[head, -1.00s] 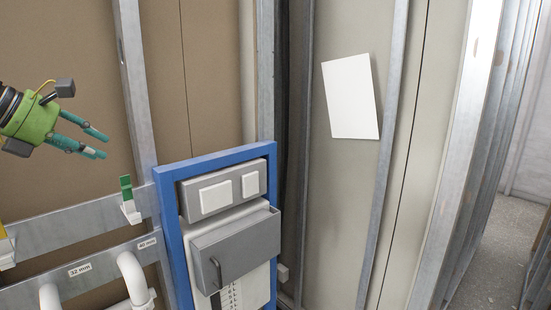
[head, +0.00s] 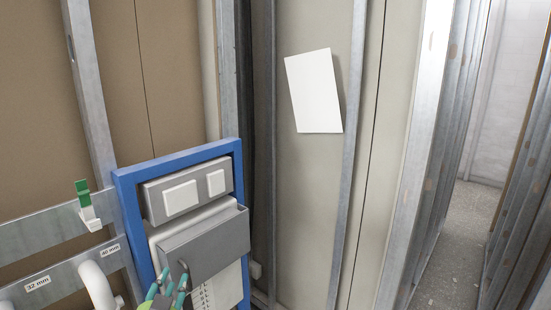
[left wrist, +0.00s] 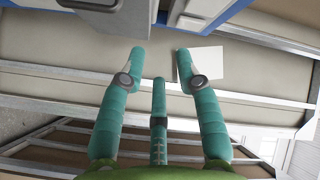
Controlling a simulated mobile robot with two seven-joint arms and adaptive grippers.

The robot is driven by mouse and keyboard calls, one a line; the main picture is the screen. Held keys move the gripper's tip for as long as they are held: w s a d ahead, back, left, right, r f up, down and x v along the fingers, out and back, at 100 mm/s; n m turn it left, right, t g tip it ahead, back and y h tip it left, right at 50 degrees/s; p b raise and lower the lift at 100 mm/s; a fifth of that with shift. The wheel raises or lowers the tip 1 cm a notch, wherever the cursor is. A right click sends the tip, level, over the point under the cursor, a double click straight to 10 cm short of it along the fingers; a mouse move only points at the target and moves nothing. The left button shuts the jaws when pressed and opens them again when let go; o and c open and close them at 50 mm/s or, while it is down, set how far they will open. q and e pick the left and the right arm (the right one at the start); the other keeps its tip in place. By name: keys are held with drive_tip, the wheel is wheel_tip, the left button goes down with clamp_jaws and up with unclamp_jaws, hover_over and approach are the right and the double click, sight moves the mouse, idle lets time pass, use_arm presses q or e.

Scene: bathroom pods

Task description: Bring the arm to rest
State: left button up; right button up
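My left gripper (head: 168,284) shows at the bottom edge of the head view, in front of the lower part of the blue-framed unit (head: 127,220). Its teal fingers point upward and its green palm is mostly cut off. In the left wrist view, the three fingers of the left gripper (left wrist: 160,62) are spread apart with nothing between them, so it is open and empty. Whether it touches the unit cannot be told. My right gripper is in neither view.
The unit carries a grey box (head: 205,245) and a panel with white buttons (head: 180,198). White pipes (head: 97,285) and metal rails (head: 40,235) lie to the left. A white sheet (head: 314,92) is on the wall. A gap with open floor (head: 465,240) is at right.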

use_arm(q)
drive_tip(key=s+f+n+g, duration=0.6)
drive_tip(key=s+f+g, duration=0.1)
drive_tip(key=s+f, duration=0.7)
drive_tip(key=s+d+f+n+g, duration=0.1)
drive_tip(key=s+f+g, duration=0.3)
drive_tip(key=s, duration=0.4)
drive_tip(key=s+d+f+n+g, duration=0.1)
drive_tip(key=s+d+f+g, duration=0.2)
drive_tip(key=s, duration=0.5)
drive_tip(key=s+a+f+g+b, duration=0.2)
drive_tip(key=f+b, duration=0.5)
drive_tip(key=f, duration=2.6)
drive_tip(key=s+a+f+b, duration=0.2)
drive_tip(key=s+f+b, duration=0.3)
drive_tip(key=s+f, duration=1.1)
drive_tip(key=shift+f+g+h, duration=0.3)
drive_tip(key=shift+f, duration=0.1)
drive_tip(key=shift+a, duration=0.1)
